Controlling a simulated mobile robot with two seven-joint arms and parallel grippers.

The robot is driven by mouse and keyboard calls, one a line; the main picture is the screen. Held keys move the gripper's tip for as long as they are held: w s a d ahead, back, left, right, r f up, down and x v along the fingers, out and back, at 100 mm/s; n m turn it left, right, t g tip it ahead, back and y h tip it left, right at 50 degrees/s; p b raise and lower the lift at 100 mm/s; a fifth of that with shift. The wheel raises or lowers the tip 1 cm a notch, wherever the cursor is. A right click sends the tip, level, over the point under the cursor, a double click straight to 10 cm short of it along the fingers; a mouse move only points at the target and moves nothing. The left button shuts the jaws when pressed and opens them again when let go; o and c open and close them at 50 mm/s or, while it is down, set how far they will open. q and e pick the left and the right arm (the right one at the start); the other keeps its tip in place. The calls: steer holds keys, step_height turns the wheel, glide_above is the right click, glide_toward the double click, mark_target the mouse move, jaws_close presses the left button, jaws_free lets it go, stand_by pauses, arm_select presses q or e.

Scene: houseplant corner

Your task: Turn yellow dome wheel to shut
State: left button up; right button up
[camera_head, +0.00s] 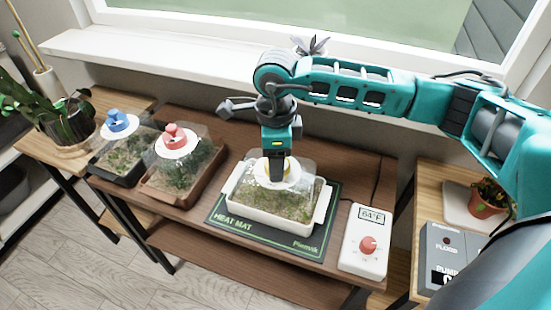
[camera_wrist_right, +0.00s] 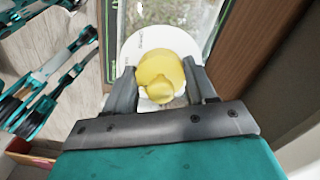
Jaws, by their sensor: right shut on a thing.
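The yellow wheel (camera_wrist_right: 160,74) sits on a white disc (camera_wrist_right: 137,42) on top of a clear dome (camera_head: 246,183). The dome covers a white tray (camera_head: 268,217) of seedlings on the heat mat. My right gripper (camera_head: 276,178) reaches straight down over this dome and is shut on the yellow wheel. In the right wrist view its fingers (camera_wrist_right: 162,88) stand on both sides of the wheel. In the head view the gripper hides most of the wheel. The markings on the disc are too small to read. My left gripper is not in view.
Left of this dome stand a dome with a red wheel (camera_head: 174,134) and one with a blue wheel (camera_head: 118,120). The white tray rests on a black heat mat (camera_head: 320,238). A thermostat box (camera_head: 366,243) stands to the right. A window sill (camera_head: 150,60) runs behind.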

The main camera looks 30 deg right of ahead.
arm_select(q)
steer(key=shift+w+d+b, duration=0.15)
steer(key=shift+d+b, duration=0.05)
steer(key=shift+b, duration=0.1)
arm_select(e)
steer(key=shift+n, duration=0.4)
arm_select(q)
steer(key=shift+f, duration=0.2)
arm_select(e)
steer(key=shift+n, duration=0.3)
arm_select(q)
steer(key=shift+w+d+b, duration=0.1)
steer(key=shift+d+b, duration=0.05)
steer(key=shift+b, duration=0.25)
arm_select(e)
steer(key=shift+n, duration=0.3)
stand_by(0.3)
steer(key=o, duration=1.1)
steer(key=shift+c, duration=0.2)
arm_select(q)
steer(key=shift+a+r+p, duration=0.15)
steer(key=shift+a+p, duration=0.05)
steer(key=shift+p, duration=0.2)
arm_select(e)
step_height(320, 180, up, 13)
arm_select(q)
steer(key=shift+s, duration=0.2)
arm_select(e)
steer(key=shift+s+f, duration=0.1)
